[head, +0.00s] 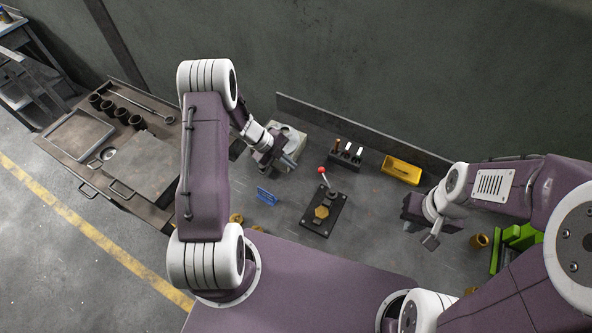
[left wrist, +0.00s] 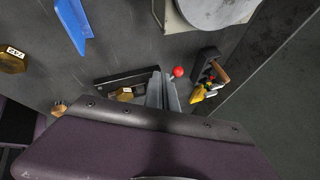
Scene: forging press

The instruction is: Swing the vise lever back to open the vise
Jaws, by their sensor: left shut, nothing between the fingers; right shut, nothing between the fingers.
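The vise lever (head: 324,177) is a thin rod with a red ball on top, rising from the back of a dark vise base (head: 314,226) in the middle of the bench. A brass hexagonal piece (head: 321,212) sits on the vise in front of the lever. My left gripper (head: 291,161) is shut and empty, to the left of the red ball and apart from it in the head view. In the left wrist view the red ball (left wrist: 178,71) shows just beside the shut fingers (left wrist: 162,90), which partly hide the vise. My right gripper (head: 430,242) is shut and empty, far right of the vise.
A blue bracket (head: 266,196) and brass pieces (head: 237,218) lie left of the vise. A pale block with a round top (head: 290,138) stands behind my left gripper. A tool holder (head: 346,153) and yellow bin (head: 402,170) stand along the back. Green parts (head: 520,236) are right.

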